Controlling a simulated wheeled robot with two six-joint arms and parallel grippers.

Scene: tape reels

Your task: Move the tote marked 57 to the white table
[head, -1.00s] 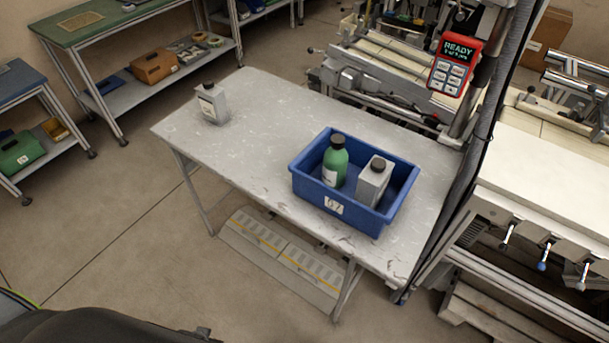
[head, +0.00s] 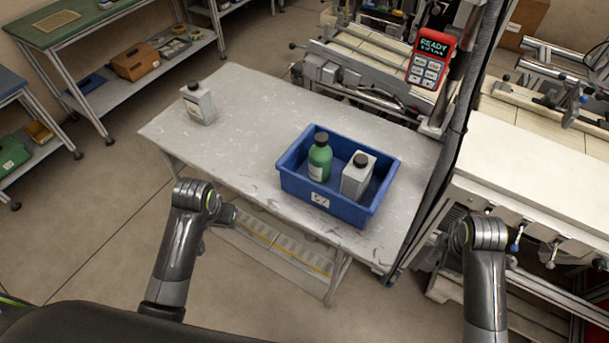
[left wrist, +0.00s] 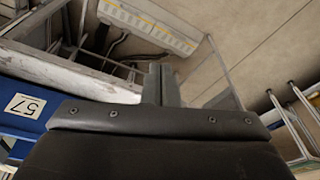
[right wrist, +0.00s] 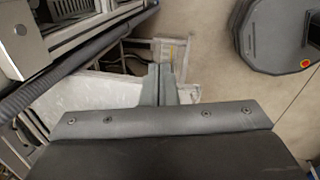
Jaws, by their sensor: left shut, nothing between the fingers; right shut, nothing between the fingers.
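The blue tote (head: 352,212) marked 57 stands upright on a worn, pale grey-white table (head: 245,130), near its right end. A green bottle (head: 320,160) and a grey-white container (head: 357,177) stand inside it. Its 57 label also shows at the left edge of the left wrist view (left wrist: 24,105). My left gripper (left wrist: 162,84) is shut and empty, in front of the table and left of the tote. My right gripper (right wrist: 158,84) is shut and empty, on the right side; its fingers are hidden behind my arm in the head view. Neither touches the tote.
Another grey-white container (head: 198,103) stands at the table's left end. A machine with a white top (head: 540,165) and a dark upright post is close on the right. A red READY panel (head: 431,58) hangs behind. The table's middle is clear.

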